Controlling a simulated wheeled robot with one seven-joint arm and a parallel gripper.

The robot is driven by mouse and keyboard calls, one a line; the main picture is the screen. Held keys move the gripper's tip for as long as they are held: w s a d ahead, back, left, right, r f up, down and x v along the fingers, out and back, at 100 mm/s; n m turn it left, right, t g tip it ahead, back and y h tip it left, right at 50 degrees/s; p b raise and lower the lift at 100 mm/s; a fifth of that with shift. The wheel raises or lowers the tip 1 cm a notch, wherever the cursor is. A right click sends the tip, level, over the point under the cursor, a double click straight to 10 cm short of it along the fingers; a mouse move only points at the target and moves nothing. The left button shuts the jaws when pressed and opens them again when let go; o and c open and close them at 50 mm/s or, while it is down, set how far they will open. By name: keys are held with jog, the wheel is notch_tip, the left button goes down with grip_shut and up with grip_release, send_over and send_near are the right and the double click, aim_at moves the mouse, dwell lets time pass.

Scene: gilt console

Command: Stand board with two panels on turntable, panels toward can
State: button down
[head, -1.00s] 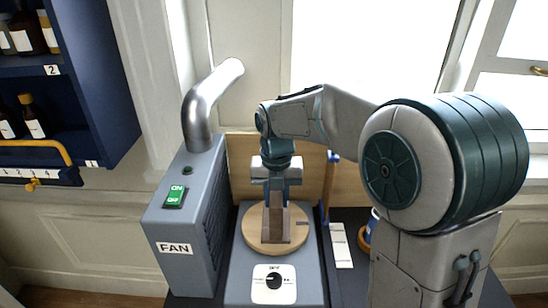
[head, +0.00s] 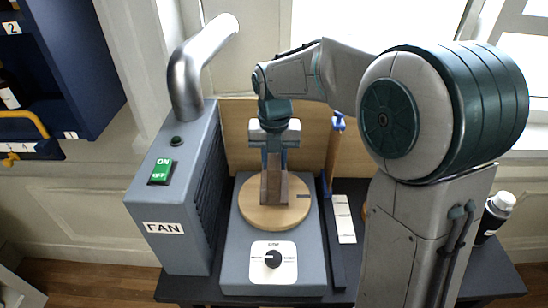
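The board (head: 274,187), a narrow upright piece with brown and grey faces, is on the round wooden turntable (head: 250,214). Its two panels cannot be told apart clearly. My gripper (head: 274,160) points down over the board, with its fingers around the board's upper part. Whether they press on it cannot be told. A dark can with a white cap (head: 495,214) stands at the right, partly hidden by my arm.
The turntable sits on a grey base with a dial (head: 272,260). A grey fan box (head: 180,205) with a metal pipe stands close on the left. A wooden panel (head: 238,135) rises behind. A white strip (head: 344,218) lies to the right.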

jog(key=shift+f+b, duration=1.3)
jog(key=shift+f, duration=0.9)
jog(key=shift+f, duration=0.15)
jog(key=c, duration=1)
grip_release()
jog(key=shift+c, duration=0.2)
notch_tip(320, 180, up, 14)
jog(key=shift+f, duration=0.1)
